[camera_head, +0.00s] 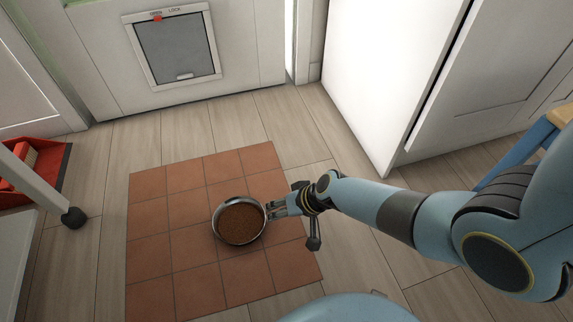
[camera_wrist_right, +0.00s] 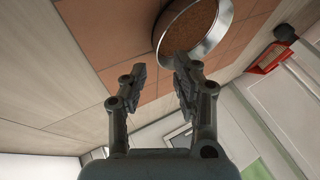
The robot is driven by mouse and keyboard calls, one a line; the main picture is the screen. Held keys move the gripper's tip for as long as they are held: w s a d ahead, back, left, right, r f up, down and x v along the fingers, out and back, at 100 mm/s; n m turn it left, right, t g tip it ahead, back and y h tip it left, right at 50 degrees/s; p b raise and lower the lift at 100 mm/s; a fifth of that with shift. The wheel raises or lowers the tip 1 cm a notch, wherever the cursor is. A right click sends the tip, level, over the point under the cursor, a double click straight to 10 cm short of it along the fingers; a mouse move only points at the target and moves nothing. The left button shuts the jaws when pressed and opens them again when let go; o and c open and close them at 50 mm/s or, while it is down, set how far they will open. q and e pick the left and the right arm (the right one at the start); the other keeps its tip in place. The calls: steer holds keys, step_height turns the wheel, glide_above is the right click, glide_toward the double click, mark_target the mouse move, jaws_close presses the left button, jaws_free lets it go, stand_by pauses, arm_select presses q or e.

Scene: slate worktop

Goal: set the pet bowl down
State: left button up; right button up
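The pet bowl (camera_head: 239,223) is a round steel bowl filled with brown kibble. It appears to rest upright on the square terracotta tile mat (camera_head: 153,256), near its middle. My right gripper (camera_head: 274,208) is at the bowl's right rim in the head view. In the right wrist view the fingers (camera_wrist_right: 158,72) are apart with a gap between them. The bowl's steel wall (camera_wrist_right: 212,40) shows just past the fingertips, partly behind one finger. I cannot tell whether that finger touches the rim. My left gripper is out of view.
A white door with a pet flap (camera_head: 178,48) stands behind the mat. A white cabinet (camera_head: 375,75) is at the right back, with a blue-legged stool (camera_head: 515,155) at the right edge.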

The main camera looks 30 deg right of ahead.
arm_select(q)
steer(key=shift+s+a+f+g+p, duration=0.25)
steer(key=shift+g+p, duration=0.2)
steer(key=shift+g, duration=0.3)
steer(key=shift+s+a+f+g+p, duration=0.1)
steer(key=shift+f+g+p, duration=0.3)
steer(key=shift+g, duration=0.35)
arm_select(e)
steer(key=shift+v, duration=1.55)
steer(key=s+d+r+n+t+h, duration=0.1)
steer(key=s+r+t, duration=0.1)
steer(key=r, duration=0.8)
steer(key=s+d+r+n+t+h, duration=0.1)
steer(key=s+r+n+t, duration=0.1)
steer(key=r, duration=0.8)
steer(key=s+d+r+n+h, duration=0.1)
steer(key=s+r, duration=0.3)
steer(key=s, duration=0.9)
steer(key=shift+d+r+n+h, duration=0.2)
steer(key=shift+d+n+h, duration=0.1)
steer(key=shift+d, duration=0.1)
